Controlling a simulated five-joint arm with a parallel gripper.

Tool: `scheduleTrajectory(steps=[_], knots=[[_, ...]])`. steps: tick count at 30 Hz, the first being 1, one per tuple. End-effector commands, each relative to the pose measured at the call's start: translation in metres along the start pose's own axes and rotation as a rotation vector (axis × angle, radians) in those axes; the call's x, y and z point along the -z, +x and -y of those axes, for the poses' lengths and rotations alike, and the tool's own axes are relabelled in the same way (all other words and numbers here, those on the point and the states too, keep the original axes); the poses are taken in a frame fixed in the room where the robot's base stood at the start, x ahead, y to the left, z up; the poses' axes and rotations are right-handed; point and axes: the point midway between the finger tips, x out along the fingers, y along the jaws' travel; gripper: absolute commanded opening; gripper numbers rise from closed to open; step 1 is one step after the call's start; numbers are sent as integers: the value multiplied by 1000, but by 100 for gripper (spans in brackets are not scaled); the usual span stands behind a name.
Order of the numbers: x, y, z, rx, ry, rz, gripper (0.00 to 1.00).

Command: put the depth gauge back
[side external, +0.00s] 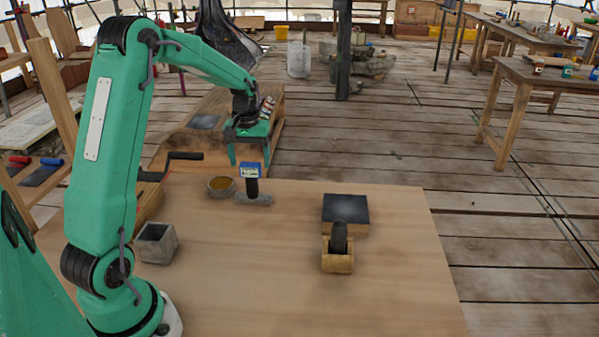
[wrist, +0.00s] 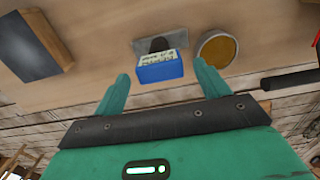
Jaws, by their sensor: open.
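The depth gauge looks to be the small device with a blue head (side external: 250,170) and a dark stem (side external: 252,188), upright on a flat grey piece (side external: 262,200) on the table. Whether the stem is fixed to that piece I cannot tell. My gripper (side external: 249,164) is open over it, fingers pointing down. In the wrist view the blue head (wrist: 160,70) with its pale face shows between the two fingers of my gripper (wrist: 161,75), with a gap on each side. The grey piece (wrist: 178,39) shows behind it.
A round dish with yellowish content (side external: 221,186) stands close left of the gauge. A grey open box (side external: 156,243) is at left. At right are a dark-topped block (side external: 346,209) and a wooden holder (side external: 337,261) with a dark cylinder (side external: 339,236). The front middle is clear.

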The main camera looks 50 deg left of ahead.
Motion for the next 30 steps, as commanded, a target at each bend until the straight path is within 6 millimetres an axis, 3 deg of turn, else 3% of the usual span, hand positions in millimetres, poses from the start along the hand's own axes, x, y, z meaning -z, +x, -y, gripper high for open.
scheduleTrajectory(steps=[6, 12, 30], knots=[[0, -34, 0, -1, 0, -3, 74], [0, -52, 0, 0, 0, -1, 74], [0, -56, 0, 0, 0, 0, 74]])
